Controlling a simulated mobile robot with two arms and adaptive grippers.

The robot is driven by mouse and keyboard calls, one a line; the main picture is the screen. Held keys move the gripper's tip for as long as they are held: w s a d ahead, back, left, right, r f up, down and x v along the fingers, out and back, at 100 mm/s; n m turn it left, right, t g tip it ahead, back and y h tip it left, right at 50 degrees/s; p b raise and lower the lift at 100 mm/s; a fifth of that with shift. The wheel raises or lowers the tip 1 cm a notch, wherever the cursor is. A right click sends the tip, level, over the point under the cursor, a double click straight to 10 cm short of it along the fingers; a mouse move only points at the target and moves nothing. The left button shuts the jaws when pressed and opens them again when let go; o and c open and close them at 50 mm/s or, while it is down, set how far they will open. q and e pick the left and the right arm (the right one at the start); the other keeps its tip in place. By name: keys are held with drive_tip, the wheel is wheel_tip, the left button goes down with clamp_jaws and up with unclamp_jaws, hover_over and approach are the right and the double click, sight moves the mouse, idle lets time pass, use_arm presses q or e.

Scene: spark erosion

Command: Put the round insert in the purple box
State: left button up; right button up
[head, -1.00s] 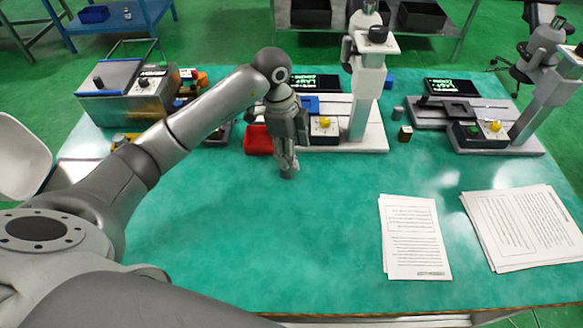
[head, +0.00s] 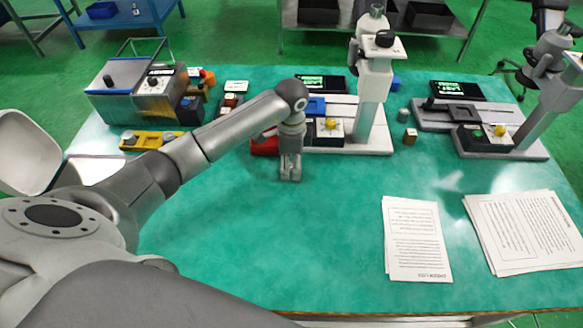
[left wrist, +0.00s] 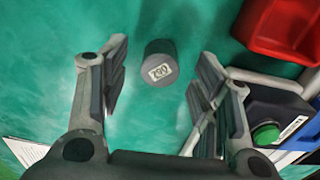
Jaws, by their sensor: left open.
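A dark grey round insert (left wrist: 160,66) with a pale label on top stands on the green table in the left wrist view. It appears between the two spread fingers of my left gripper (left wrist: 160,85), apart from both. In the head view my left gripper (head: 290,172) points down over the table, in front of the red bin, and the insert cannot be made out there. I see no clearly purple box; a red bin (head: 264,147) and a blue bin (head: 316,106) stand behind the gripper. My right gripper is not in view.
The red bin (left wrist: 280,30) lies close by in the left wrist view. A microscope-like stand (head: 368,100) and another (head: 540,105) stand on the right. Papers (head: 415,240) lie at the front right. A grey control unit (head: 140,92) stands at the left. The front middle is clear.

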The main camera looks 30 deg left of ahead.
use_arm(q)
wheel_tip(320, 180, down, 2)
drive_tip(key=shift+f, duration=0.15)
clamp_jaws()
idle(0.3)
drive_tip(key=shift+w, duration=0.1)
drive_tip(key=shift+r, duration=0.55)
wheel_tip(320, 180, up, 2)
drive_tip(key=shift+r+b, duration=0.2)
drive_tip(key=shift+b, duration=0.35)
drive_tip(key=s+d+r+p, duration=0.2)
drive_tip(key=s+d+r, duration=0.5)
drive_tip(key=s, duration=0.5)
wheel_tip(320, 180, up, 3)
drive_tip(key=shift+s+f, duration=0.15)
